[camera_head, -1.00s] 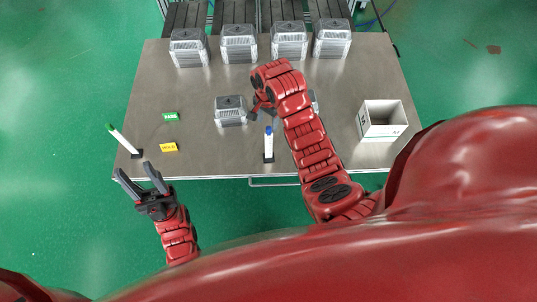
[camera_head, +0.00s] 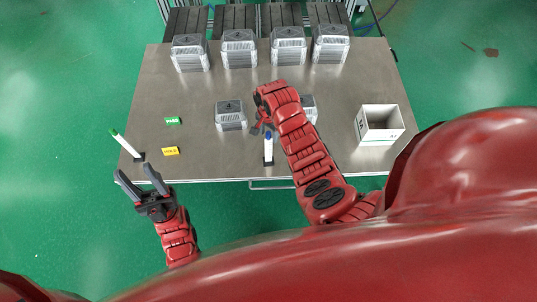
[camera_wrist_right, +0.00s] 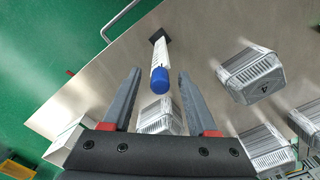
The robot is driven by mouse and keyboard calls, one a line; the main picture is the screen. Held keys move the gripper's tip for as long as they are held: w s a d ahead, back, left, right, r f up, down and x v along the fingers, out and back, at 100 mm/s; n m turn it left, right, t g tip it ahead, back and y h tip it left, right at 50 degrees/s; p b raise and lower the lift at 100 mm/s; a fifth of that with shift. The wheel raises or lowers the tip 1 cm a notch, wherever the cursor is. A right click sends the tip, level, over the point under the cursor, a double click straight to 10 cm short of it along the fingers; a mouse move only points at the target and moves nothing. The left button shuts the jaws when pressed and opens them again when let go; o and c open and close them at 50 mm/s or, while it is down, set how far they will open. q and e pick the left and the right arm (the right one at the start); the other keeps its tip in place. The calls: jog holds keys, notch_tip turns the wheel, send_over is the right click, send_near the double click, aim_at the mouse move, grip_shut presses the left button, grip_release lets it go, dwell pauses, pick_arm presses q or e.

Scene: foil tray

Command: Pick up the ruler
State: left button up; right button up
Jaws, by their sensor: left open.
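I cannot make out a ruler in either view. A white marker with a blue cap (camera_head: 268,150) stands in a small dark base near the table's front edge. It also shows in the right wrist view (camera_wrist_right: 160,70). My right gripper (camera_wrist_right: 158,74) is open, with the blue-capped marker showing between its fingers; I cannot tell how far off it is. In the head view my right gripper (camera_head: 261,126) is partly hidden by its own arm. A white marker with a green cap (camera_head: 125,143) leans at the front left. My left gripper (camera_head: 142,174) is open and empty, just off the front left edge.
A foil tray (camera_head: 230,115) sits mid-table; another (camera_head: 310,108) is partly behind my right arm. Several lidded foil trays (camera_head: 239,48) line the back. A white open box (camera_head: 381,125) stands at right. Green (camera_head: 172,121) and yellow (camera_head: 171,151) labels lie at left.

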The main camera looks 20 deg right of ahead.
grip_shut()
dwell(1.2)
